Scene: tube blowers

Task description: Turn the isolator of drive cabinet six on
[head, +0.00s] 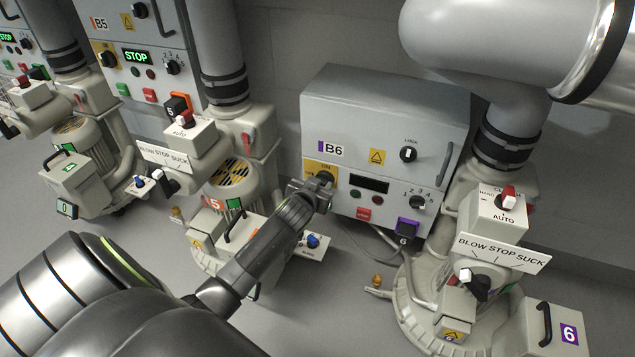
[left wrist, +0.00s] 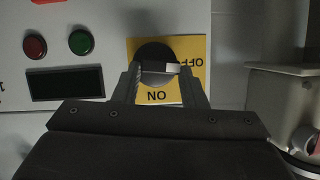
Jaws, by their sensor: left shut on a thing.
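Drive cabinet B6 (head: 385,120) is a grey box by the wall with a dark display (head: 370,185). Its isolator is a dark round knob (left wrist: 153,54) on a yellow plate (left wrist: 190,50) marked ON and OFF. In the left wrist view the picture is turned over; the knob's pale mark points right, at the OFF word. My left gripper (head: 318,184) is at the isolator and covers part of it in the head view. In the left wrist view my left gripper (left wrist: 158,88) is shut on the knob, one finger on each side. My right gripper is not in view.
The cabinet's LOCK knob (head: 408,154), numbered selector (head: 417,202) and red button (head: 363,214) are close by. Cabinet B5 (head: 137,50) shows a green STOP display. Blower six's BLOW STOP SUCK plate (head: 503,253) stands at right. Grey floor (head: 330,300) is clear between the blowers.

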